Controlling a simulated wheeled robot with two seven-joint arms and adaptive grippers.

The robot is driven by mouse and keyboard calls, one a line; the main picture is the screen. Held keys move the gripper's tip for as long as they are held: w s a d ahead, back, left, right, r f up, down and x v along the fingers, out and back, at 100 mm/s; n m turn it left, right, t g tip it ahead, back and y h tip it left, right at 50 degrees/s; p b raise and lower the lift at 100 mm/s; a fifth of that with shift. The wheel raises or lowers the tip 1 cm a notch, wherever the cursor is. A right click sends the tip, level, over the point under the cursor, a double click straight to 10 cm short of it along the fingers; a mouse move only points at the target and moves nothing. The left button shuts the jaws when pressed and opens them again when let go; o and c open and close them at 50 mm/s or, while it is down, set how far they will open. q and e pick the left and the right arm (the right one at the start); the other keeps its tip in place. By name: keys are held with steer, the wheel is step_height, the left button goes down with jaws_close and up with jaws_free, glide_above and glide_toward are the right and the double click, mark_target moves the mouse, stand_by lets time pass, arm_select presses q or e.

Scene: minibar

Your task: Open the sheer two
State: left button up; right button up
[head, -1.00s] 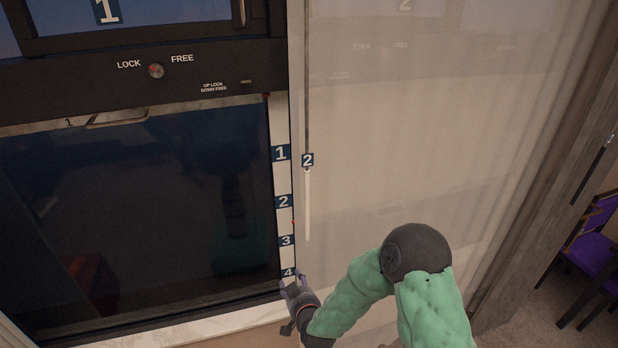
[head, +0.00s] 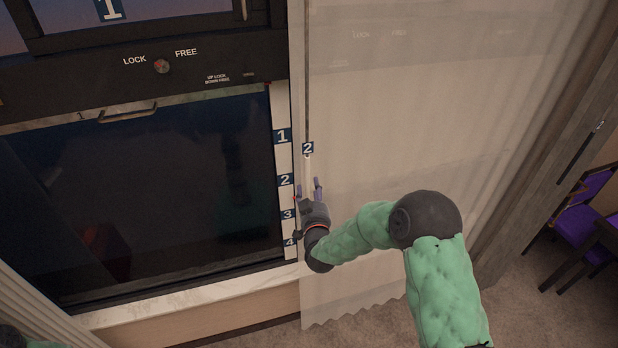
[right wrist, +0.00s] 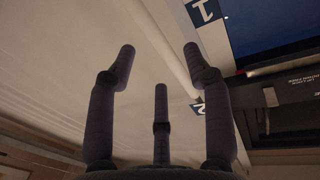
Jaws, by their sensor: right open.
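The sheer two (head: 430,150) is a translucent beige curtain hanging right of the dark window; it also shows in the right wrist view (right wrist: 70,60). A blue tag "2" (head: 308,148) marks a thin pale pull wand (head: 307,168) at the sheer's left edge. My right gripper (head: 311,187) is open and empty, its fingers pointing up around the wand's lower part; whether they touch it I cannot tell. In the right wrist view its fingers (right wrist: 160,62) are spread, with a pale rod beyond them. My left gripper is not in view.
A white strip with tags 1 to 4 (head: 284,180) runs beside the dark window (head: 150,190). A LOCK/FREE knob (head: 161,66) sits above it. A marble sill (head: 180,300) lies below. Purple chairs (head: 578,222) stand at the far right beyond a wooden post.

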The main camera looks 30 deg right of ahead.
mark_target(309, 181)
steer(key=shift+p+x, duration=0.5)
steer(key=shift+x, duration=2.1)
jaws_close()
